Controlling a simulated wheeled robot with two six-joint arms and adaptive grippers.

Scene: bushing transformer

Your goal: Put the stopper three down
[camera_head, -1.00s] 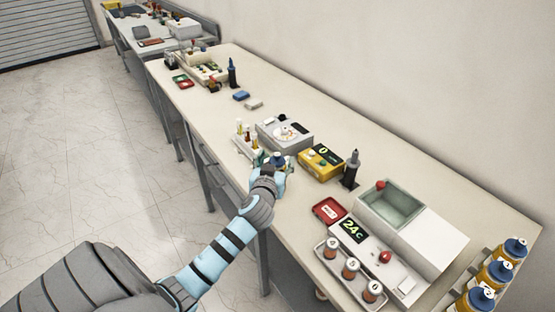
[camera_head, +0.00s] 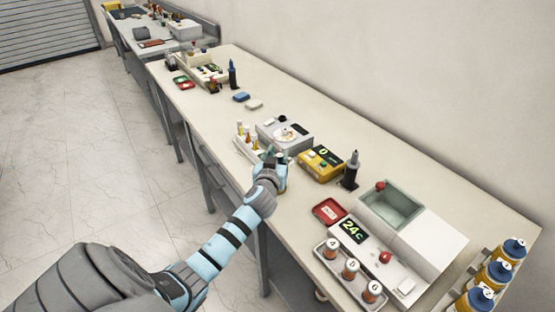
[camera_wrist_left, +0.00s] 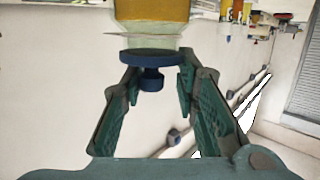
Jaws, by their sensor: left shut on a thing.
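My left gripper (camera_head: 279,160) is over the front edge of the bench, beside the tube rack (camera_head: 249,148) and the grey device (camera_head: 284,135). In the left wrist view my left gripper (camera_wrist_left: 157,88) is shut on a dark blue stopper (camera_wrist_left: 150,57) with a small knob, its fingers on either side of the knob. Beyond the stopper, a clear vessel with amber contents (camera_wrist_left: 150,12) shows at the top; I cannot tell whether the two touch. In the head view the gripper mostly hides the stopper. My right gripper is not in view.
A yellow box (camera_head: 321,164) and a dark upright tool (camera_head: 351,170) stand right of the gripper. Farther right are a red tray (camera_head: 328,211), a white bath (camera_head: 428,235) and several blue-capped amber bottles (camera_head: 499,273). Bare bench lies along the wall side.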

